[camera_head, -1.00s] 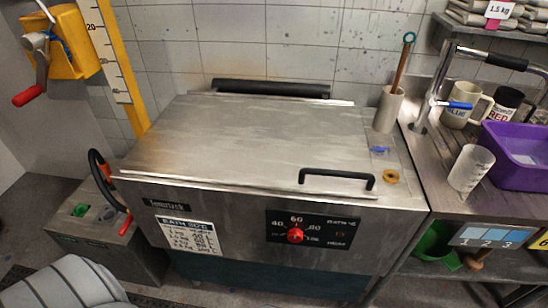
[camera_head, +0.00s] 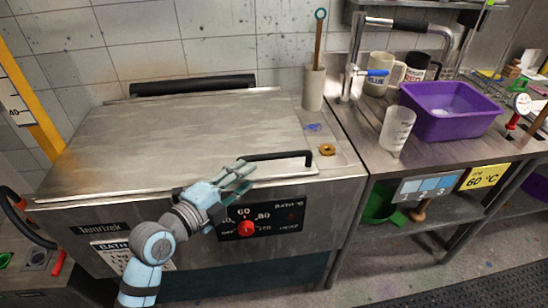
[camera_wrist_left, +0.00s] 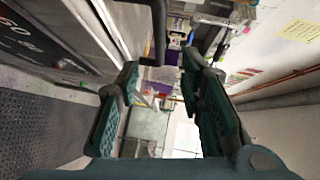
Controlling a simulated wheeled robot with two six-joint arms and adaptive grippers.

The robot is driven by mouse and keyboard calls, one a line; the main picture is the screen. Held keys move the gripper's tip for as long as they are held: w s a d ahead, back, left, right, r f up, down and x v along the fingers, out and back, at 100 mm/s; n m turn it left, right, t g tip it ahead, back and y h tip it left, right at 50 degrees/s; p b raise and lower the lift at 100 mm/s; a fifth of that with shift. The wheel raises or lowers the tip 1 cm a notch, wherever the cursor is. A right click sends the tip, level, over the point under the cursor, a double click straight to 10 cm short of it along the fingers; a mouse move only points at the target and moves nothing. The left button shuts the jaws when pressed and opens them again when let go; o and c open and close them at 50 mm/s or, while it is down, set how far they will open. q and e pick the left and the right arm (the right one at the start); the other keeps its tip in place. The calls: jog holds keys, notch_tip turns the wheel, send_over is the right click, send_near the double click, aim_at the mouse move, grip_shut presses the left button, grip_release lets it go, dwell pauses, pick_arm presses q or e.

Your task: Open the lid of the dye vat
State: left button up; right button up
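The dye vat's grey steel lid (camera_head: 170,145) is closed and lies flat on the vat. Its black bar handle (camera_head: 280,156) is at the lid's front right edge. My left gripper (camera_head: 243,174) is at the handle's left end, in front of the lid edge. In the left wrist view my left gripper (camera_wrist_left: 160,65) is open, with its two fingers apart and nothing held. The dark handle (camera_wrist_left: 158,30) shows there near the fingertips; I cannot tell whether they touch. The vat's front has a red knob (camera_head: 246,228) below the gripper. My right gripper is not in view.
A brass ring (camera_head: 327,149) lies right of the handle, and a grey holder (camera_head: 314,88) with a stick stands behind it. A bench to the right holds a white beaker (camera_head: 397,129) and a purple basin (camera_head: 452,124). A yellow ruler post (camera_head: 30,108) stands left.

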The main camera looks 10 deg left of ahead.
aim_at(272, 159)
pick_arm(q)
jog(key=x, duration=1.2)
jog(key=shift+w+d+b, duration=0.15)
jog(key=shift+b, duration=0.25)
grip_shut()
